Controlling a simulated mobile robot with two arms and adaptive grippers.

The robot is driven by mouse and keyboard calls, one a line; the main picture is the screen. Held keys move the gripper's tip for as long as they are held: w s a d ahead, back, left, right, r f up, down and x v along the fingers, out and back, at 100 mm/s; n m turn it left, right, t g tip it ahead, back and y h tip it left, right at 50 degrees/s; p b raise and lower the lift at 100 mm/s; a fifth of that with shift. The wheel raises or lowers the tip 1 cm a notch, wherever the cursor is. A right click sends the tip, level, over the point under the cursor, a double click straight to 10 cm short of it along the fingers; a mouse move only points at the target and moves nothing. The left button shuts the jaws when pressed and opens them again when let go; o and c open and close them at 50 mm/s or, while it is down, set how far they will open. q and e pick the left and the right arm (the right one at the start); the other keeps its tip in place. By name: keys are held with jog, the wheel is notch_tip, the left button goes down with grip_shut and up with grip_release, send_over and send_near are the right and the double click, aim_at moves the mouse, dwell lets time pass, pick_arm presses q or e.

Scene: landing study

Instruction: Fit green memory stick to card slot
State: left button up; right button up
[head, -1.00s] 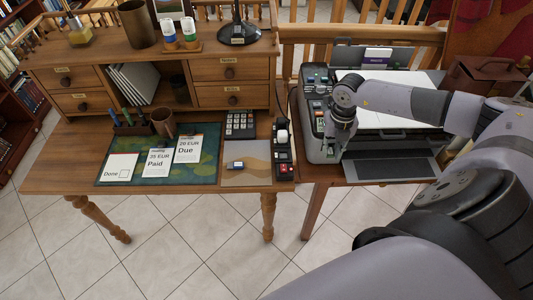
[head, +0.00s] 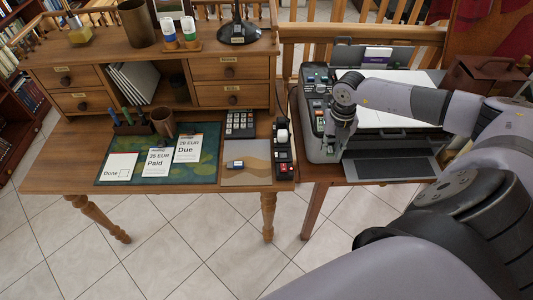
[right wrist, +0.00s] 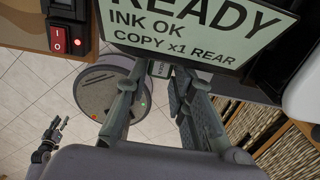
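My right gripper (head: 333,148) is at the front left of the printer (head: 322,100), pointing down. In the right wrist view, its fingers (right wrist: 155,72) close in on a small grey-green piece (right wrist: 161,68), which looks like the green memory stick. It is just below the printer's display (right wrist: 200,28), which reads "READY, INK OK, COPY x1 REAR". The card slot is hidden behind the display edge and fingers, so I cannot tell whether the stick touches it. My left gripper (right wrist: 60,126) hangs low at the left of the right wrist view, fingers apart and empty.
The desk holds a mat (head: 110,150) with cards, a calculator (head: 240,124) and a small dark-and-white stick (head: 235,164). A power strip (head: 283,150) with a red switch (right wrist: 68,40) lies at the desk's right edge. The printer's tray (head: 395,168) juts out right of the gripper.

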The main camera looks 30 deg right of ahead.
jog(key=o, duration=0.5)
jog(key=shift+c, duration=0.2)
